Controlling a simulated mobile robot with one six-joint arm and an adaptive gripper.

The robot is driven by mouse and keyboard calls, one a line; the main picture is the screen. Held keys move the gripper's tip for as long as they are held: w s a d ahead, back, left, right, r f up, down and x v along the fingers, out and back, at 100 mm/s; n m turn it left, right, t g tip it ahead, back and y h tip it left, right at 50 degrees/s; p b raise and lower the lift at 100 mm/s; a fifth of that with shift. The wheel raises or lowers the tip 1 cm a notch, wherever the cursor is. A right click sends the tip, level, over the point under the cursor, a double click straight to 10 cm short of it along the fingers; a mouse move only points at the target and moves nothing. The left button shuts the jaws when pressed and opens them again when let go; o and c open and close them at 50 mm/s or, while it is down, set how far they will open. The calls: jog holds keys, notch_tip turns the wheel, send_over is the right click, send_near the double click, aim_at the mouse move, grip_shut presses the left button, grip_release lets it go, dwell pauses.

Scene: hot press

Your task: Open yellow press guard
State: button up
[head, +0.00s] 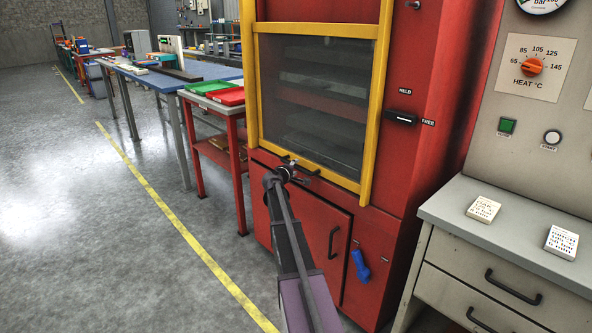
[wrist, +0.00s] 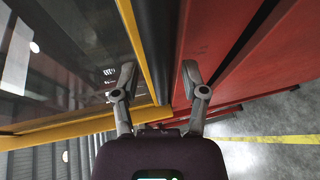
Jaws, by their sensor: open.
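The yellow press guard (head: 373,100) is a yellow frame around a dark see-through pane on the front of the red press. It is down, with its bottom rail just above the red lower cabinet. A black handle (head: 306,170) sits at that rail, partly hidden by my gripper (head: 286,168). In the wrist view, my gripper (wrist: 158,78) is open, its fingers apart on either side of a dark bar (wrist: 154,45), which looks like the handle. The guard's yellow edge (wrist: 135,45) runs beside the bar. I cannot tell whether a finger touches it.
A black lever (head: 400,118) sits by the HELD and FREE labels right of the guard. A grey drawer unit (head: 500,235) stands right, a red table (head: 207,100) left. The left floor is open.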

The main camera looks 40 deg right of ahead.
jog(key=shift+w+d, duration=0.15)
jog(key=shift+d, duration=0.15)
grip_shut()
dwell(0.3)
jog(key=shift+d+r+p, duration=0.1)
jog(key=shift+r+p, duration=0.75)
jog(key=p, duration=5.2)
send_near(302, 24)
jog(key=x, duration=0.5)
jog(key=shift+w, duration=0.1)
grip_release()
